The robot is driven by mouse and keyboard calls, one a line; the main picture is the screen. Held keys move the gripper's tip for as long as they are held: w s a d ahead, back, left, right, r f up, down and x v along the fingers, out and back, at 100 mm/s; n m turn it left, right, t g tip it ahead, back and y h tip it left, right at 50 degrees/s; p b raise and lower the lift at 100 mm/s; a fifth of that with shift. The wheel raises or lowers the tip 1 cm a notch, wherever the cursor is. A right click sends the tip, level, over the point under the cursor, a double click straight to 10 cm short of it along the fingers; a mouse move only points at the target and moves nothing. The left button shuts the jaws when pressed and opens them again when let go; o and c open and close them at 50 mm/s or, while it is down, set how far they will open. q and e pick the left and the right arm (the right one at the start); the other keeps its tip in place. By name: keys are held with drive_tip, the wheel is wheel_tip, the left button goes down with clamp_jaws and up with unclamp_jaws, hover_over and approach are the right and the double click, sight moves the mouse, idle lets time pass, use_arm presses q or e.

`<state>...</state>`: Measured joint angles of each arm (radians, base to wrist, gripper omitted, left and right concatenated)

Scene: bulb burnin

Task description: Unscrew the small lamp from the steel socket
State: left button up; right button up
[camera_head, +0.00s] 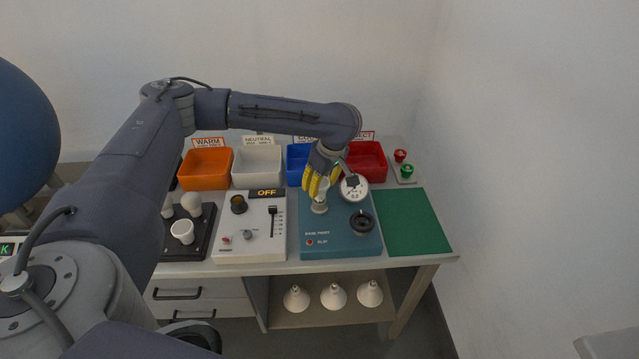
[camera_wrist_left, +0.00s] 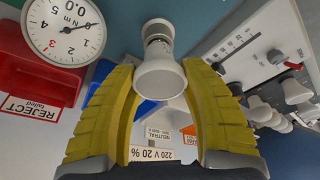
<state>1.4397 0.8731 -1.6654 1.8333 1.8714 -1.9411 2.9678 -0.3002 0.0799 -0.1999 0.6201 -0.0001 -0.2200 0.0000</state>
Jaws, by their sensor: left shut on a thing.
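The small lamp (camera_wrist_left: 160,78) is white with a round face turned towards the left wrist camera. It stands upright in the steel socket (camera_head: 319,207) on the blue-green torque unit (camera_head: 340,240). My left gripper (camera_head: 319,186) reaches down over the lamp, its yellow ribbed fingers shut on it. In the left wrist view the fingers (camera_wrist_left: 160,70) flank the lamp, and its neck runs into the socket (camera_wrist_left: 158,30) behind. The fingers hide much of the lamp in the head view. My right gripper is not in view.
A dial gauge (camera_head: 354,187) and a black ring (camera_head: 361,221) sit close beside the socket. Orange (camera_head: 206,169), white (camera_head: 257,166), blue (camera_head: 297,165) and red (camera_head: 366,162) bins stand behind. A rack (camera_head: 186,245) holds other lamps at left. The green mat (camera_head: 414,222) is clear.

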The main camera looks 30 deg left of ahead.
use_arm(q)
drive_tip(key=o, duration=1)
drive_tip(key=m+t, duration=0.1)
drive_tip(key=m, duration=0.4)
drive_tip(key=shift+m+h, duration=0.3)
drive_tip(key=shift+h, duration=0.1)
drive_tip(key=m+t+h, duration=0.1)
drive_tip(key=m, duration=0.5)
drive_tip(key=m+h, duration=0.1)
drive_tip(key=m, duration=0.2)
drive_tip(key=m+h, duration=0.1)
drive_tip(key=m, duration=0.1)
drive_tip(key=shift+m, duration=0.4)
drive_tip(key=m+h, duration=0.1)
drive_tip(key=m, duration=0.4)
drive_tip(key=shift+m, duration=0.3)
